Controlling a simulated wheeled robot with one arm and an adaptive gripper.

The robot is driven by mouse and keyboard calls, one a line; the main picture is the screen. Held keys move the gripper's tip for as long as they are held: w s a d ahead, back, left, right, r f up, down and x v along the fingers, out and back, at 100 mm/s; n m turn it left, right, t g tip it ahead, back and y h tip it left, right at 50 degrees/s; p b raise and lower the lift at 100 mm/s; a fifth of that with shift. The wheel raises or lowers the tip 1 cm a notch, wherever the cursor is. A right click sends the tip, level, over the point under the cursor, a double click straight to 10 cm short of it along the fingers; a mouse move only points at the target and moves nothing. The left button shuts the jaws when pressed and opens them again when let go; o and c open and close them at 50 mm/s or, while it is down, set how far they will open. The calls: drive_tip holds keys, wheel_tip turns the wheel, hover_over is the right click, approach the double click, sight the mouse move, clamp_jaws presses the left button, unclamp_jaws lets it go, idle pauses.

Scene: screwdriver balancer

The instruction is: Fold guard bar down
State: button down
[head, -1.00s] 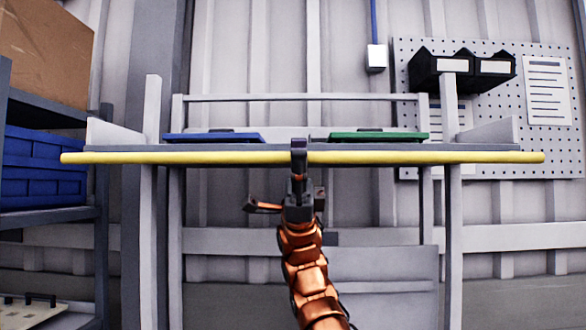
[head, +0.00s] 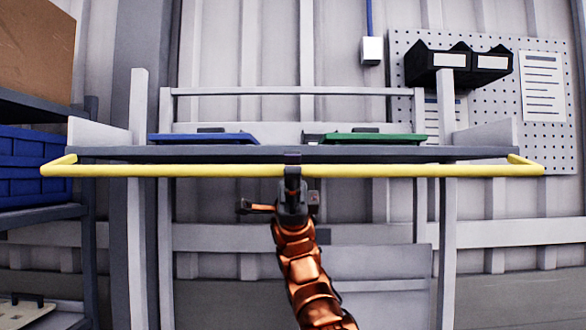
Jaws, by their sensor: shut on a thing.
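The yellow guard bar (head: 400,171) spans the front of the grey bench (head: 350,153) in the head view. Its long rail runs level just below the shelf's front edge. Its short side arms angle back and up to the bench at both ends. My gripper (head: 292,172) is shut on the rail near its middle, with my arm reaching up from below. The fingers hide a small part of the rail.
A blue tray (head: 203,139) and a green tray (head: 374,139) lie on the bench top. A rack with blue bins (head: 35,166) stands at the left. Black bins (head: 458,66) hang on the pegboard (head: 555,140) at the right. The space below the bar is largely clear.

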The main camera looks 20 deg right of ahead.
drive_tip(key=c, duration=1.1)
unclamp_jaws()
drive_tip(key=shift+o, duration=0.2)
drive_tip(key=shift+f+b, duration=0.15)
drive_tip(key=shift+b, duration=0.45)
drive_tip(key=shift+g+b, duration=0.3)
drive_tip(key=shift+b, duration=0.1)
